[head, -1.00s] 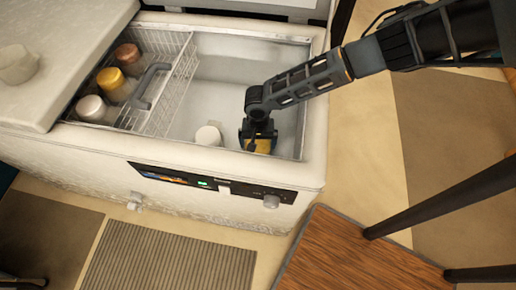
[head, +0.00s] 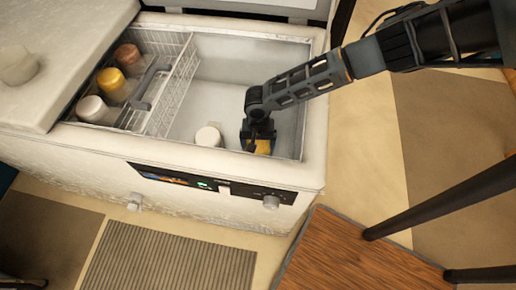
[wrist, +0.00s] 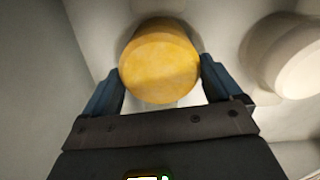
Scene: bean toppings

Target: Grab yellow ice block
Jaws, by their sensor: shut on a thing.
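The yellow ice block (wrist: 160,62) is a round, mottled yellow cylinder between the two blue fingers of my gripper (wrist: 160,85) in the wrist view. The fingers touch its sides. In the head view, my gripper (head: 258,147) points down inside the open chest freezer, near its front right corner. A yellow part of the block (head: 264,147) shows beside the fingers there; the rest is hidden by the gripper. I cannot tell whether the block touches the freezer floor.
A white round block (head: 208,137) stands on the freezer floor left of my gripper, also seen in the wrist view (wrist: 298,62). A wire basket (head: 165,85) holds white, yellow and brownish blocks at the left. The freezer's front wall (head: 190,165) and right wall are close to my gripper.

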